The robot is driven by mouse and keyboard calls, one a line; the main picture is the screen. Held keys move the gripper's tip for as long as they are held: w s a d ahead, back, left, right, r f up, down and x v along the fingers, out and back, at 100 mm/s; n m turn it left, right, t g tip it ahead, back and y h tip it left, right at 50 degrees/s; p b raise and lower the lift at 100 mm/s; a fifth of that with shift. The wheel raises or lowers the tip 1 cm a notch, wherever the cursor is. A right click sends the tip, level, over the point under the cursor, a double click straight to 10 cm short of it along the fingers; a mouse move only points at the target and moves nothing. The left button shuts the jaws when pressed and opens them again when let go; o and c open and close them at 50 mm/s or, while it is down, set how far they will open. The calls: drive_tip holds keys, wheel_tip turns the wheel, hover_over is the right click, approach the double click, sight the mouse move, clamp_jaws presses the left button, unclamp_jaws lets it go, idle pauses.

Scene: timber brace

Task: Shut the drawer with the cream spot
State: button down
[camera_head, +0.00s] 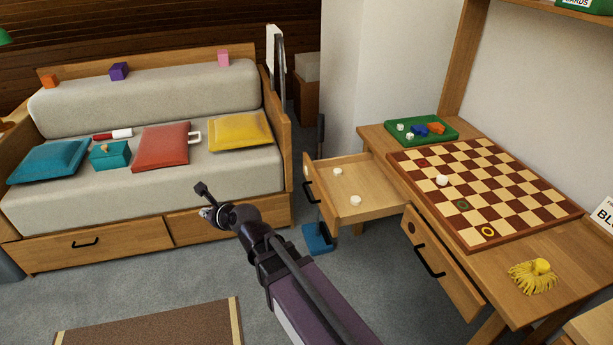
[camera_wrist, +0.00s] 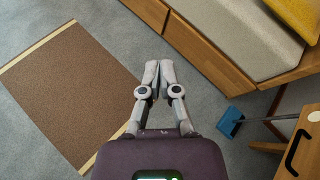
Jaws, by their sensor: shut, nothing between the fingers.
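In the wrist view the drawer front (camera_wrist: 307,139) shows at the right edge, with the cream spot and black handle. My gripper (camera_head: 205,212) is shut and empty, over the floor in front of the sofa, left of the drawer and apart from it. Its fingers (camera_wrist: 158,66) meet in the wrist view.
A second desk drawer (camera_head: 440,262) has a dark spot and handle. The desk bears a checkerboard (camera_head: 490,190), a green tray (camera_head: 422,131) and a yellow fringed item (camera_head: 532,278). A blue broom or dustpan (camera_head: 318,240) stands near the open drawer. The sofa (camera_head: 150,190) is behind my gripper.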

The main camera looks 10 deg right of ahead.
drive_tip(key=w+d+f+n+t+h+b, duration=0.1)
drive_tip(key=w+d+f+n+h+b, duration=1)
drive_tip(key=n, duration=0.6)
drive_tip(key=w+d+n+t+h+b, duration=0.4)
drive_tip(key=w+d+n+h+b, duration=0.3)
drive_tip(key=n, duration=1)
drive_tip(key=shift+w+d+n+h+b, duration=0.4)
drive_tip(key=shift+w+d+h, duration=0.8)
drive_tip(key=shift+w, duration=1)
drive_tip(key=shift+d+f, duration=0.1)
drive_tip(key=shift+d, duration=0.1)
approach(308, 164)
drive_tip(key=x, duration=0.5)
drive_tip(key=shift+w, duration=0.5)
drive_tip(key=shift+d+y, duration=0.3)
drive_tip(key=shift+d, duration=0.25)
